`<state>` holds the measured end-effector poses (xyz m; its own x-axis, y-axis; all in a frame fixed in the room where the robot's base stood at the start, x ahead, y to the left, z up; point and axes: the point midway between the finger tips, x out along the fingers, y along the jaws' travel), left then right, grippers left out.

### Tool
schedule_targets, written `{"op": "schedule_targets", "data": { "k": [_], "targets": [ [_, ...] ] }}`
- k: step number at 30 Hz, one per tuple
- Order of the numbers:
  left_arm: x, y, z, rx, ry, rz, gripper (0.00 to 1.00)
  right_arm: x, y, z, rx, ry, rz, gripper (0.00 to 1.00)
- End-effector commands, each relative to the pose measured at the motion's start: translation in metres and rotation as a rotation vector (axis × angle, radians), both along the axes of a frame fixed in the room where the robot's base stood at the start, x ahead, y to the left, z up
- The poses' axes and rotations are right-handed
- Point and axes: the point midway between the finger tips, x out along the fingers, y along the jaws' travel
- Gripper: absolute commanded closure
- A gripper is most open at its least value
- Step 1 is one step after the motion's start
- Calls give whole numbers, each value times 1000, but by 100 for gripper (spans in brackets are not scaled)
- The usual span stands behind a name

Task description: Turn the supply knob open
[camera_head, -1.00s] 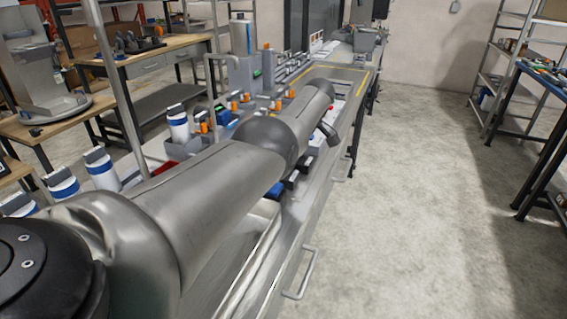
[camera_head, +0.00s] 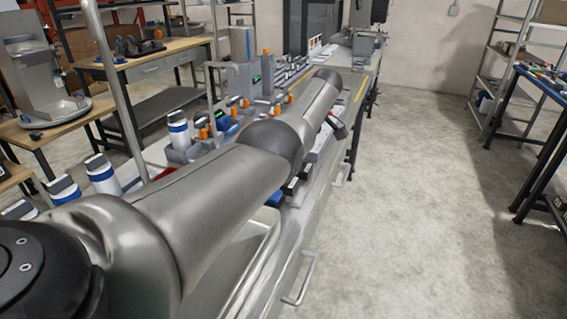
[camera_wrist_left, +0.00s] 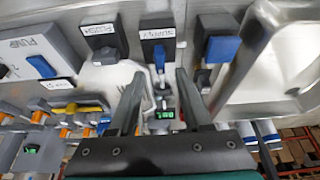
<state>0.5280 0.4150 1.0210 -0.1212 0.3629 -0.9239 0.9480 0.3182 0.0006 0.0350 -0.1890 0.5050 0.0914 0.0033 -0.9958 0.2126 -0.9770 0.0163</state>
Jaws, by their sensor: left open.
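The supply knob (camera_wrist_left: 159,56) is a blue lever under a dark block with a "SUPPLY" label (camera_wrist_left: 158,33), at the upper middle of the left wrist view. The lever hangs nearly straight down in that picture. My left gripper (camera_wrist_left: 160,74) is open, with one dark finger on each side, its fingertips just below the knob in the picture. The lever's lower end lines up with the gap between them; I cannot tell whether they touch it. In the head view my left arm hides the knob and gripper.
The flush knob (camera_wrist_left: 104,55) and the blue pump lever (camera_wrist_left: 41,66) sit left of the supply knob. Another blue knob (camera_wrist_left: 222,49) is close on the right, near a metal basin (camera_wrist_left: 290,60). A green display (camera_wrist_left: 165,114) shows between the fingers. The floor (camera_head: 430,200) right of the bench is clear.

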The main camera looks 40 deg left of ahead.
Motion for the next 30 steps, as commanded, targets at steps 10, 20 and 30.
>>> {"op": "schedule_targets", "data": {
  "k": [10, 20, 30],
  "targets": [
    [10, -30, 77, 0, -1, -2, 51, 0, 0, 12, 0, 0, 0, 50],
    [13, -39, 99, -1, 2, 0, 51, 0, 0, 16, 0, 0, 0, 50],
    [13, -39, 99, 0, 1, -1, 51, 0, 0, 16, 1, 0, 0, 50]
  ]
}}
